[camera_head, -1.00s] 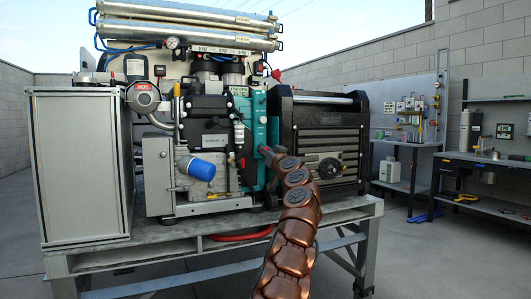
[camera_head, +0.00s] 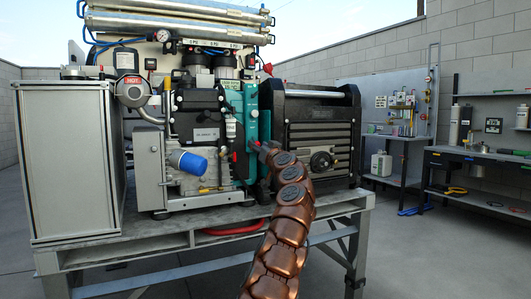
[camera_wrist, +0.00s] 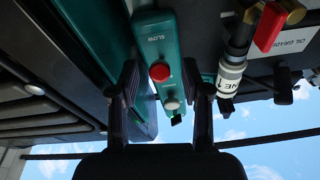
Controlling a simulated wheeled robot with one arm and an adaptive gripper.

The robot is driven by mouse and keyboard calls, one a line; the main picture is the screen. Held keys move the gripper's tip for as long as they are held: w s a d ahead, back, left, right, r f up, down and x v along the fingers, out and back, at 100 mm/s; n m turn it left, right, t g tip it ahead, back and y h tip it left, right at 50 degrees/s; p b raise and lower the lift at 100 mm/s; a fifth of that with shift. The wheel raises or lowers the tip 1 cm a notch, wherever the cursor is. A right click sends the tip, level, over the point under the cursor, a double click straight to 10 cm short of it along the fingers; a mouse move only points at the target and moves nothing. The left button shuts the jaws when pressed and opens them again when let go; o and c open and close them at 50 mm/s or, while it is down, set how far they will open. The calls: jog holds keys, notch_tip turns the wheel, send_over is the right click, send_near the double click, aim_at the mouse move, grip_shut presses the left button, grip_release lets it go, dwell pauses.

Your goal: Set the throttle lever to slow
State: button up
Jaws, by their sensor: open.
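The teal engine panel (camera_head: 251,118) stands at the right side of the engine. In the wrist view the panel (camera_wrist: 153,38) carries a label that seems to read SLOW, a round red knob (camera_wrist: 160,72) below it, and a small grey knob (camera_wrist: 171,103) further down. The red knob appears to be the throttle lever's end; its shaft is hidden. My gripper (camera_wrist: 161,74) is open, with one dark finger on each side of the panel and the red knob between the fingertips. Contact is not visible. In the head view my gripper (camera_head: 262,149) is small beside the panel.
A red-handled valve (camera_wrist: 269,27) and a white-labelled hose (camera_wrist: 230,76) sit close to the right finger in the wrist view. A black-framed unit (camera_head: 318,135) stands right of the panel. A blue filter (camera_head: 193,163) is to its left. All stand on a grey bench (camera_head: 150,248).

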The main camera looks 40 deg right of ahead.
jog(key=v, duration=0.5)
jog(key=shift+s+f, duration=0.1)
jog(key=shift+s, duration=0.25)
dwell(0.8)
dwell(0.5)
